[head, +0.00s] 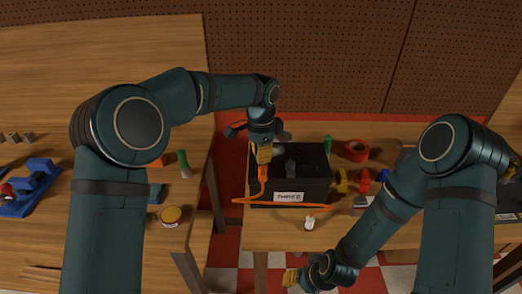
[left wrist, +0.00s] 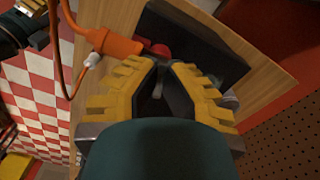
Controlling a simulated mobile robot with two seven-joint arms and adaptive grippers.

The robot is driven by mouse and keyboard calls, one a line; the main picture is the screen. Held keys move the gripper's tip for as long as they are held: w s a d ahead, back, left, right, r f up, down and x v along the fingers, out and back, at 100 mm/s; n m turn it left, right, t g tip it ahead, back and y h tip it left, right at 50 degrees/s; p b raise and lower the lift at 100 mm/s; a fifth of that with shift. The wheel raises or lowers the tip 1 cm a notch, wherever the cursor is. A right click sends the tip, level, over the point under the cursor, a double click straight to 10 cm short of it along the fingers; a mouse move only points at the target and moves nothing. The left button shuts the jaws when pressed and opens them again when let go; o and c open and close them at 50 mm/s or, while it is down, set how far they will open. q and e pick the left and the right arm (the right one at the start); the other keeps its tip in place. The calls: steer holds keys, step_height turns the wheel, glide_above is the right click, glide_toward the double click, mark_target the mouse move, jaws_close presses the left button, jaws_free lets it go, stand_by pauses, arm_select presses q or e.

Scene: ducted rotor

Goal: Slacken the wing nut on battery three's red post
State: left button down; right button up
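A black battery (head: 318,172) with a white front label (head: 288,197) stands on the wooden bench; the label's text is too small to read surely. My left gripper (head: 264,155) points down over its left part. In the left wrist view the yellow fingertips (left wrist: 164,64) are apart, with a small red part (left wrist: 159,50) just beyond the gap, near the dark battery (left wrist: 205,35). I cannot tell whether they touch it. An orange cable lug or plug (head: 262,171) lies beside the fingers. The wing nut is not clearly visible. My right gripper (head: 292,277) is low, in front of the bench.
An orange cable (head: 300,206) runs along the battery's front. A red tape roll (head: 357,150), a green-handled tool (head: 327,144), yellow and red items (head: 342,181) and a small white item (head: 309,223) lie around. A pegboard rises behind. A second bench (head: 110,60) is at left.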

arm_select(q)
steer(key=n+p, duration=0.1)
steer(key=n, duration=0.2)
steer(key=shift+s+n, duration=0.1)
steer(key=shift+n, duration=0.3)
steer(key=n+p, duration=0.1)
steer(key=n, duration=0.3)
steer(key=shift+s+d+n, duration=0.1)
steer(key=shift+n, duration=0.2)
steer(key=n, duration=0.4)
steer(key=shift+d+f+p, duration=0.1)
steer(key=shift+p, duration=0.3)
steer(key=n, duration=0.4)
steer(key=shift+n+p, duration=0.3)
steer(key=shift+p, duration=0.05)
steer(key=shift+f, duration=0.1)
steer(key=c, duration=1.1)
jaws_free()
